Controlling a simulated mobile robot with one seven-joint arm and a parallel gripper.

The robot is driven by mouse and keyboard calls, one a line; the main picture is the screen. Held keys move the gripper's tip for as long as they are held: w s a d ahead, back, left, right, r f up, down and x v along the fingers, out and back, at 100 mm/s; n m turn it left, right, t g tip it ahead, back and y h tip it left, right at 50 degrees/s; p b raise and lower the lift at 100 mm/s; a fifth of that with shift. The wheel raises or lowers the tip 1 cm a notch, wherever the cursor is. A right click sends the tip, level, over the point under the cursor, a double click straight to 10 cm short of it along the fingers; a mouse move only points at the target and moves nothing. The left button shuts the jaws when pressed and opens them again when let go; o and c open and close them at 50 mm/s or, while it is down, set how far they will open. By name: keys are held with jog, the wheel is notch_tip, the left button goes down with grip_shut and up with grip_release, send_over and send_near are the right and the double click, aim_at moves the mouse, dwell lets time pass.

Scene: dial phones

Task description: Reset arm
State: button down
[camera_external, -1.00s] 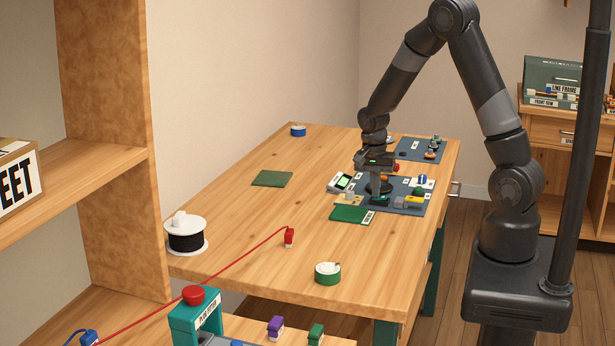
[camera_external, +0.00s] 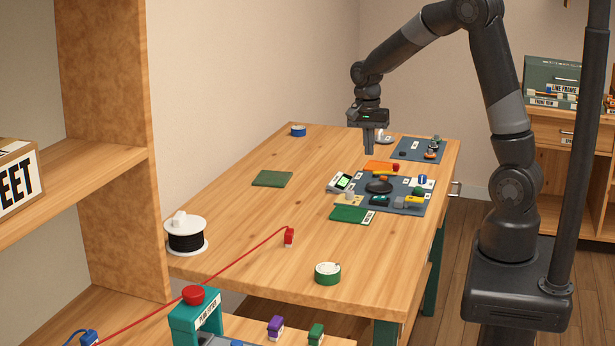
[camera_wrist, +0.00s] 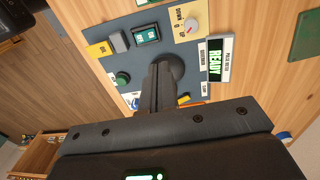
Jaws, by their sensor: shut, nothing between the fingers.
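My gripper (camera_external: 369,150) is shut and empty in the external view, pointing down above the back part of the wooden table. It hangs clear of the grey panel mat (camera_external: 408,209), above and to the left of it. A round dark dial (camera_external: 379,187) sits on that mat and is uncovered. In the wrist view my gripper (camera_wrist: 160,78) points over the panel (camera_wrist: 142,64) and partly hides the dark round dial (camera_wrist: 174,68). A display reading READY (camera_wrist: 216,60) shows beside it. The arm is raised and bent.
A second grey mat (camera_external: 408,153) with small parts lies at the back right. A green pad (camera_external: 272,179), a black cable spool (camera_external: 186,236), a red plug (camera_external: 289,236) and a green tape roll (camera_external: 327,273) lie on the table. The table's left-middle area is mostly clear.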

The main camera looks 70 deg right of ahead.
jog(key=s+a+r+n+t, duration=0.1)
jog(key=s+a+r+n, duration=0.25)
jog(key=a+r, duration=0.2)
jog(key=s+a+r+n+t, duration=0.2)
jog(key=a+r+n, duration=0.3)
jog(key=a, duration=0.1)
jog(key=s+a+r+n+t, duration=0.3)
jog(key=s+a+n, duration=0.6)
jog(key=s, duration=0.3)
jog(key=shift+r, duration=0.3)
jog(key=shift+n, duration=0.25)
dwell(0.4)
